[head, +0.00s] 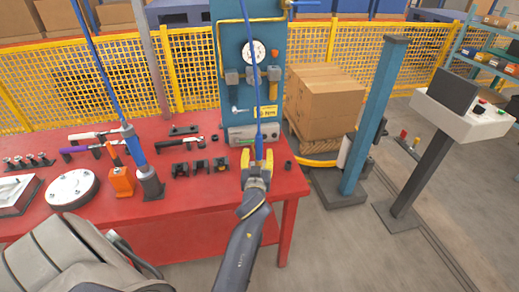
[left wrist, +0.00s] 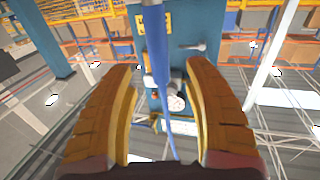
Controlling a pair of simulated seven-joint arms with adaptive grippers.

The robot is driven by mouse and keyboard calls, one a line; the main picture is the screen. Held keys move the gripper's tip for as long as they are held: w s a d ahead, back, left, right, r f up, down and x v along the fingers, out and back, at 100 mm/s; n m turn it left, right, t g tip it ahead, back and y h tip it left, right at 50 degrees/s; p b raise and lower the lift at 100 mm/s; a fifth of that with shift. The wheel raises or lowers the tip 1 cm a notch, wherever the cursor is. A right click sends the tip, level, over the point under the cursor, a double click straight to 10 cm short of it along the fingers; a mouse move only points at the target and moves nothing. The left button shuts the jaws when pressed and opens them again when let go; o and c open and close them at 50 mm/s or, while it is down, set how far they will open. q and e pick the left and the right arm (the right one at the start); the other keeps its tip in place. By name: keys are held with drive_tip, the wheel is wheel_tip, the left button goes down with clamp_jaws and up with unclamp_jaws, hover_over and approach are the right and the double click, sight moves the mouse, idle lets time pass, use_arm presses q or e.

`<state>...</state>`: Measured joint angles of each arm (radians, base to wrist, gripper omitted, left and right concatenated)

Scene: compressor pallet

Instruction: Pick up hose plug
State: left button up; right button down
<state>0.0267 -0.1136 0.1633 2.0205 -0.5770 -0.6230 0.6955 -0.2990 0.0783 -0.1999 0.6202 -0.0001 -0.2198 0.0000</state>
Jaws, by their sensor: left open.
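A blue hose (head: 248,60) hangs down in front of the blue panel. Its thicker blue lower part (head: 259,145) reaches down to my left gripper (head: 257,168). The left gripper is open, with its yellow fingers on either side of the hose end near the red table's right side. In the left wrist view the open fingers (left wrist: 162,110) flank the hose, and its thick blue part (left wrist: 148,50) runs between them with visible gaps on both sides. The hose's lowest tip is hidden in the head view, so I cannot make out the plug itself. My right gripper is not in view.
The red table (head: 215,215) holds black blocks (head: 200,168), an orange block (head: 122,181) and a second hose in a dark grey fitting (head: 150,183). A small black cylinder (head: 289,165) stands right of my gripper. The blue panel (head: 233,55) stands behind.

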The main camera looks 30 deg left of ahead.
sight(259, 147)
use_arm(q)
drive_tip(key=shift+x, duration=3.1)
drive_tip(key=shift+d, duration=0.1)
drive_tip(key=shift+c, duration=0.4)
clamp_jaws()
